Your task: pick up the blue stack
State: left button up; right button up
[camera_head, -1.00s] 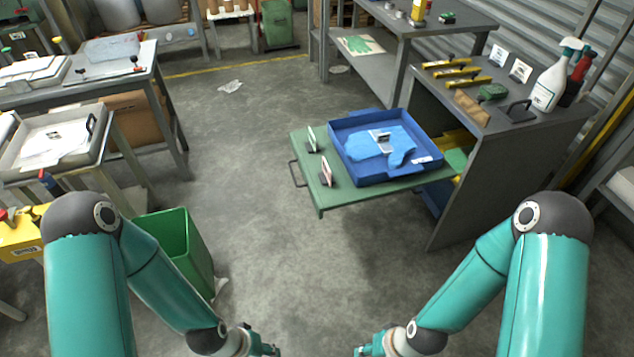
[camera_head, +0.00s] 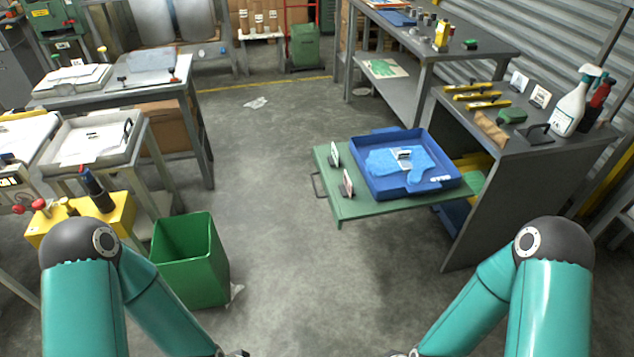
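A blue stack of thin, film-like sheets (camera_head: 385,163) lies flat and rumpled in a blue tray (camera_head: 366,188), with a small white and grey piece on top of it. The tray rests on a pulled-out green drawer or shelf (camera_head: 380,207) at the right of centre. My two teal arms come in from the lower left and lower right, and their ends are cut off by the bottom edge. Neither gripper's fingers show. Both arms are well short of the tray, with bare floor between.
Small upright cards (camera_head: 347,183) stand on the drawer's left part. A grey workbench (camera_head: 510,190) with spray bottles (camera_head: 574,100) stands right of it. A green bin (camera_head: 190,262) and yellow box (camera_head: 115,215) are at left.

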aim_at(414, 160)
jog(key=i, duration=0.85)
jog(key=z, duration=0.05)
